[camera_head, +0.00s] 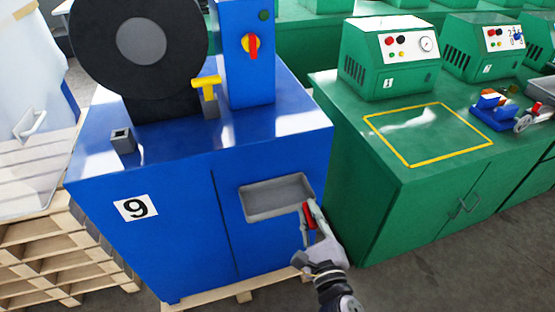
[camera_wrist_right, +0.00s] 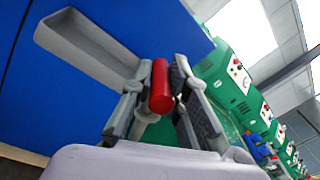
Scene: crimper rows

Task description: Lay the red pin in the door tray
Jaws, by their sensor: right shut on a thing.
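The red pin (camera_head: 309,214) is in my right gripper (camera_head: 307,220), which is shut on it. In the right wrist view the red pin (camera_wrist_right: 161,88) stands between the two fingers of the right gripper (camera_wrist_right: 160,95), with a pale narrower end below the red part. The grey door tray (camera_head: 262,204) is fixed on the blue cabinet's door; its inside looks empty. The gripper and pin are by the tray's right front corner in the head view. In the wrist view the tray (camera_wrist_right: 85,45) is left of the pin, apart from it. My left gripper is not in view.
The blue cabinet (camera_head: 180,225) marked 9 carries a black reel (camera_head: 100,60), a yellow-topped handle (camera_head: 207,88) and a small grey socket (camera_head: 123,141). A green bench (camera_head: 380,215) with a yellow-outlined area stands close on the right. Wooden pallets (camera_head: 50,262) lie at left.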

